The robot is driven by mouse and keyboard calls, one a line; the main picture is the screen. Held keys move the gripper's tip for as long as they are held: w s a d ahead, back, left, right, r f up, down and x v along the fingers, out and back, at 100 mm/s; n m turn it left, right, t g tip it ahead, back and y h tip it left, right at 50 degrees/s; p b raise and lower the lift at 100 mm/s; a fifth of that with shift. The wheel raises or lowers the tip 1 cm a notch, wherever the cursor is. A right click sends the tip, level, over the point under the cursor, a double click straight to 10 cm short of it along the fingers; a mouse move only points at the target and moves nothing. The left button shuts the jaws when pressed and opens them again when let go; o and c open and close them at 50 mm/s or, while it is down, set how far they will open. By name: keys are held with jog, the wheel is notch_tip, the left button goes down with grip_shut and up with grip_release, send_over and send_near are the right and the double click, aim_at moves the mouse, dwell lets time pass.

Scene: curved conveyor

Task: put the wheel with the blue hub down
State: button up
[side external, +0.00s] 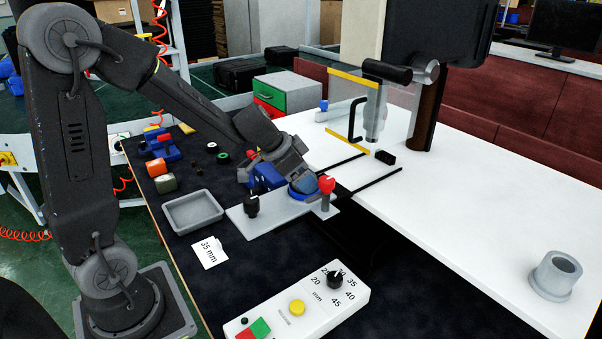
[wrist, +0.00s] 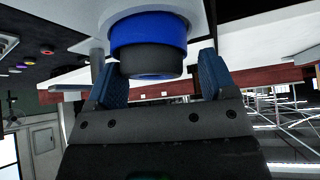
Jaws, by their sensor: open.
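My gripper (side external: 283,182) reaches down over the grey plate (side external: 268,219), its fingers apart. A wide blue ring (wrist: 150,32) sits directly behind that piece, against a pale round base. I cannot tell whether the dark piece and blue ring are the wheel with the blue hub.
A red-topped clamp (side external: 326,188) and a black-knobbed clamp (side external: 251,205) stand close to my gripper. A grey tray (side external: 193,212) lies left. Several small wheels, including one with a green hub (side external: 223,157), lie behind. The white table has clear room to the right.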

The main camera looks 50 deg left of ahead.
jog(key=shift+s+d+f+g, duration=0.2)
jog(key=shift+s+f, duration=0.1)
jog(key=shift+f, duration=0.15)
jog(key=shift+s+d+f+g, duration=0.15)
jog(key=shift+s+f+g, duration=0.1)
jog(key=shift+f, duration=0.2)
jog(key=shift+r, duration=0.5)
jog(key=v, duration=1.2)
jog(key=s+d+n+y, duration=0.1)
jog(key=s+d, duration=0.3)
jog(key=s, duration=0.3)
jog(key=s+d+n, duration=0.2)
jog(key=s+d, duration=0.3)
jog(key=s, duration=0.2)
jog(key=shift+d+f+y, duration=0.3)
jog(key=shift+f+y, duration=0.05)
jog(key=shift+y, duration=0.05)
jog(key=shift+c, duration=0.4)
